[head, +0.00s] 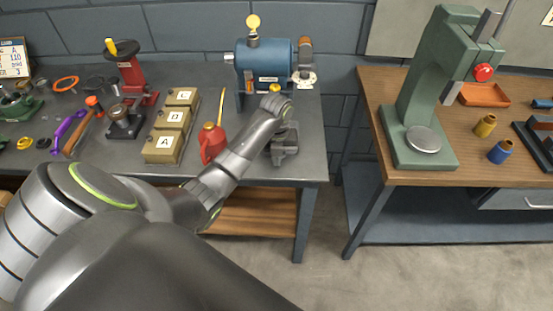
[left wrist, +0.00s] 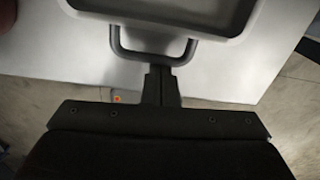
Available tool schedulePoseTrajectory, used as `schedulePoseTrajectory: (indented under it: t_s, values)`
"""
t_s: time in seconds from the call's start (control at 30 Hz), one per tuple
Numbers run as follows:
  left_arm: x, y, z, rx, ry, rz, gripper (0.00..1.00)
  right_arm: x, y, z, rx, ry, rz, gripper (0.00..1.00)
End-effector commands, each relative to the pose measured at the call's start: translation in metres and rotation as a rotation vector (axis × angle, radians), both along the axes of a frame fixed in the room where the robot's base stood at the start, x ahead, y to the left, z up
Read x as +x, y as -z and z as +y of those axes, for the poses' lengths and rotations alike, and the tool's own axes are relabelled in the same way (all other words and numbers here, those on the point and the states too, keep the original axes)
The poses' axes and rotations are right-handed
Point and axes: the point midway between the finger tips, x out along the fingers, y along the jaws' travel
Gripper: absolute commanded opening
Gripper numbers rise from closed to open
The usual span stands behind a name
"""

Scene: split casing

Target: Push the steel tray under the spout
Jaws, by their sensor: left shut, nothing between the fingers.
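The steel tray (left wrist: 178,26) shows at the top of the left wrist view as a grey pan with a pale rim. Its dark loop handle (left wrist: 153,57) faces my left gripper (left wrist: 160,72). The fingers are shut and empty, with their tips at the handle's outer bar; I cannot tell whether they touch it. In the head view my left gripper (head: 285,156) points down at the bench's front right, and I cannot make out the tray behind it. A blue tank (head: 264,62) stands behind; my arm hides its lower front, and I cannot make out the spout.
The grey bench (head: 215,95) ends just right of my gripper. Left of my forearm stand a red oil can (head: 211,143) and lettered boxes (head: 163,147). A gap separates the wooden bench (head: 385,85) with a green press (head: 412,95).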

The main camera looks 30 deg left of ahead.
Motion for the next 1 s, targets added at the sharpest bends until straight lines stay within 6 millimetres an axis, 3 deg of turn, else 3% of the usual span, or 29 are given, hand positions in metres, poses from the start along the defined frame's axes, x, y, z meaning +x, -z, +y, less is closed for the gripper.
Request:
schedulePoseTrajectory:
  t_s: [0.23,0.57,1.0]
  values:
    - [0.003,0.0,0.002,0.001,0.0,0.0,0.0,-0.001,0.001,-0.001,-0.001,0.0,0.001,0.36]
    - [0.028,0.0,0.019,0.001,-0.001,-0.001,0.0,-0.001,0.008,-0.001,-0.001,0.0,0.002,0.36]
    - [0.027,-0.001,0.019,0.0,-0.001,0.0,0.0,-0.001,0.005,0.003,0.003,0.001,0.002,0.36]
